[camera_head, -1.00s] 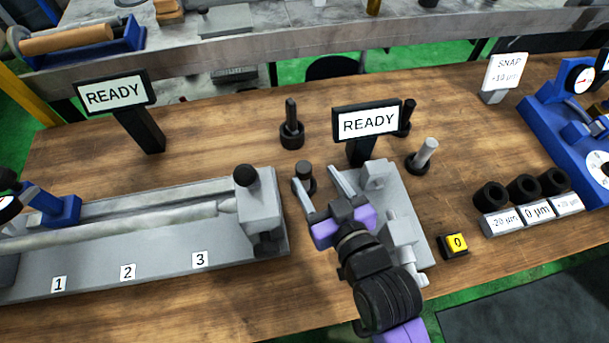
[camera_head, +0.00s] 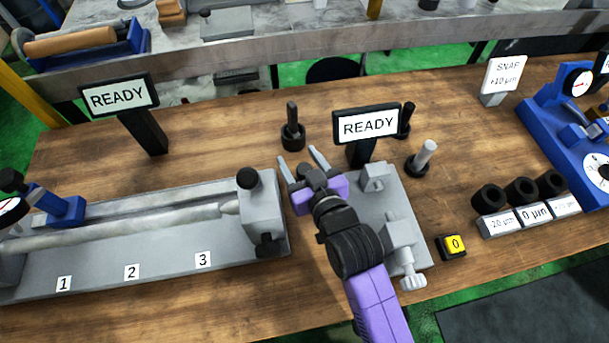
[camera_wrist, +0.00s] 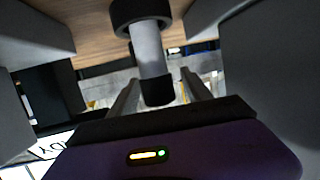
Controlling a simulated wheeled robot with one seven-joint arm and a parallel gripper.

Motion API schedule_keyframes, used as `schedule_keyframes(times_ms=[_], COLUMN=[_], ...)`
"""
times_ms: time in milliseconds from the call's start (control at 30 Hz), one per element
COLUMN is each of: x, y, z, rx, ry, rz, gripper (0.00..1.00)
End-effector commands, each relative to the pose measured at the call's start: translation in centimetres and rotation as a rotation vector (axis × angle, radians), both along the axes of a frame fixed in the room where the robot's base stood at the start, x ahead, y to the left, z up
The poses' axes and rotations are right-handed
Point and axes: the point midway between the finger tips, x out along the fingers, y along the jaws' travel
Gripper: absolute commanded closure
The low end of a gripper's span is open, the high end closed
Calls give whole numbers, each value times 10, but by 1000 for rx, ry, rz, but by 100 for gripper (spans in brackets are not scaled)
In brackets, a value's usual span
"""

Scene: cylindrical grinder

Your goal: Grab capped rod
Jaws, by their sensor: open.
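The capped rod (camera_wrist: 149,52) shows in the wrist view as a light grey shaft with a black cap at one end and a black base ring at the other. It stands between the two fingers of my gripper (camera_wrist: 160,96), with a gap visible on each side. In the head view my gripper (camera_head: 302,158) is open, left of the grey fixture, its fingers pointing towards the back of the table. There the gripper mostly hides the capped rod.
A dark rod in a black base (camera_head: 292,128) stands just behind my gripper. A READY sign (camera_head: 366,125) and a grey fixture (camera_head: 402,205) are to its right. A long grey grinder bed (camera_head: 150,245) lies left. A light rod (camera_head: 424,155) stands further right.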

Motion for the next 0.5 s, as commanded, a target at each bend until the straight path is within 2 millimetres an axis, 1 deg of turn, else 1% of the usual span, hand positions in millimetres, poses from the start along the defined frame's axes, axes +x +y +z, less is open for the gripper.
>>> schedule_keyframes(times_ms=[67, 100, 167, 200, 333, 367, 500], x=[0, 0, 0, 0, 0, 0, 0], y=[0, 0, 0, 0, 0, 0, 0], z=[0, 0, 0, 0, 0, 0, 0], rx=[0, 0, 0, 0, 0, 0, 0], ry=[0, 0, 0, 0, 0, 0, 0], rz=[0, 0, 0, 0, 0, 0, 0], gripper=[45, 53, 64, 72, 98, 100, 100])
